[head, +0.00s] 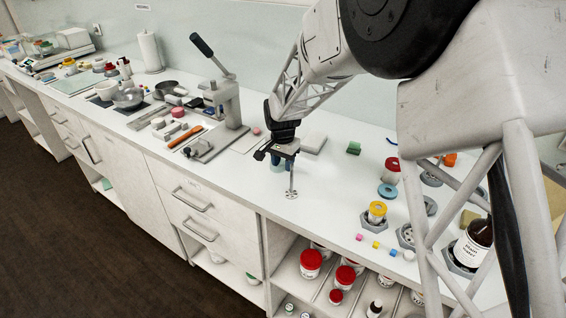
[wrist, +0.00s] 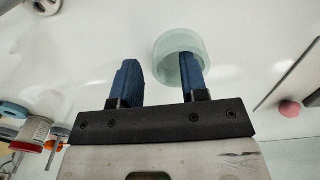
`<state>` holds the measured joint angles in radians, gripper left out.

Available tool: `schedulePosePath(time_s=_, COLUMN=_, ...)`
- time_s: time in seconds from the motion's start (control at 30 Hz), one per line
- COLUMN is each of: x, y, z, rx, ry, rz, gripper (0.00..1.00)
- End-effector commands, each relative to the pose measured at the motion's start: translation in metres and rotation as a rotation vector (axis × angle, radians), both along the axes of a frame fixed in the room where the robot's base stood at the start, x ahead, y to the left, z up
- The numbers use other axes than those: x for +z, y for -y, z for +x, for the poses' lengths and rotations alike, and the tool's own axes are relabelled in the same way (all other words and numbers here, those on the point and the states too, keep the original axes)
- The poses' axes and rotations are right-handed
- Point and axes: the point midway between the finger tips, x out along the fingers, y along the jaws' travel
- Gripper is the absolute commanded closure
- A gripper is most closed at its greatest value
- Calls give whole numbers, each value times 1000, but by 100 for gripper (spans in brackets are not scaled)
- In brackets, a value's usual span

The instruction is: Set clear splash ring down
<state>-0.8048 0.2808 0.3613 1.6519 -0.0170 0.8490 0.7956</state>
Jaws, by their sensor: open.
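The clear splash ring (wrist: 163,72) is a pale greenish, see-through ring at the upper middle of the wrist view. My gripper (wrist: 160,64) is open, with two blue fingers well apart. The right finger overlaps the ring and appears to reach into its opening; the left finger is clear of it. I cannot tell whether the ring touches the finger. In the head view my gripper (head: 277,162) is low over the white bench, and the ring is not clearly distinguishable there.
A perforated metal disc with a thin upright rod (head: 291,193) stands just in front of my gripper. A lever press (head: 228,108) is to the left. A teal ring (head: 387,190) and a yellow-lidded jar (head: 376,212) are to the right. A pink ball (wrist: 290,109) lies at the wrist view's right.

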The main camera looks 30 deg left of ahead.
Motion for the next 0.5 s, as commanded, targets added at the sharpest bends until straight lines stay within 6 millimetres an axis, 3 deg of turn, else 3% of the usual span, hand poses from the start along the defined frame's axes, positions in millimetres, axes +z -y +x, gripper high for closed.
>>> schedulePosePath(time_s=0.27, x=19, y=0, z=0, rx=0, ry=2, rz=2, gripper=59)
schedulePosePath(time_s=0.5, x=52, y=-1, z=0, rx=0, ry=2, rz=2, gripper=59)
